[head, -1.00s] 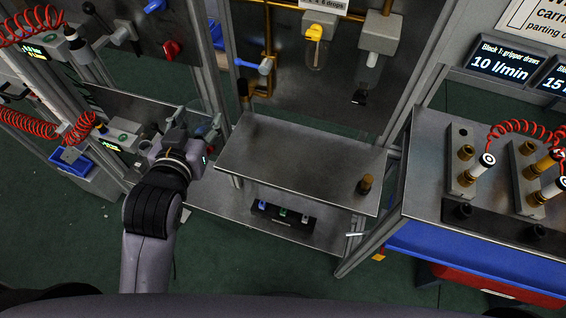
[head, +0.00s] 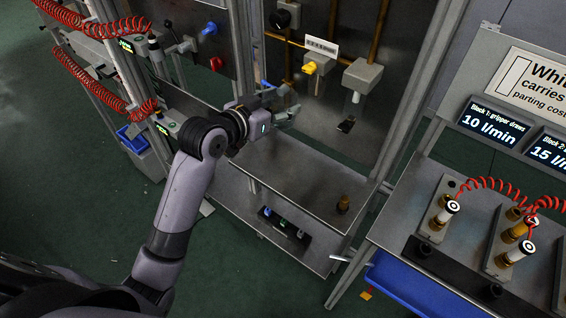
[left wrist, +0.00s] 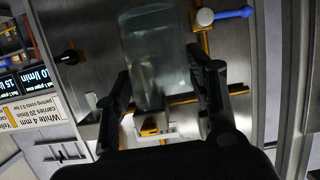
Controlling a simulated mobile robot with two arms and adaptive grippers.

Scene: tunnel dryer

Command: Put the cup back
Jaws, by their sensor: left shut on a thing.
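My left gripper (head: 290,108) is shut on a clear, see-through cup (left wrist: 152,60), which lies between its two fingers in the left wrist view (left wrist: 165,92). In the head view the cup is small and hard to make out at the fingertips. The gripper is over the rear left of the steel bench, in front of the upright panel. A grey unit with a yellow knob (head: 310,67) is on the panel to the right of the gripper. A second grey unit (head: 362,76) is farther right, with a pale part below it. My right gripper is not in view.
The steel bench (head: 290,190) is mostly clear; a small brass piece (head: 343,203) stands at its right. A metal post (head: 243,50) rises behind my left arm. A blue-handled valve (left wrist: 225,14) is near the cup. A table with hose-fed blocks (head: 440,210) is at right.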

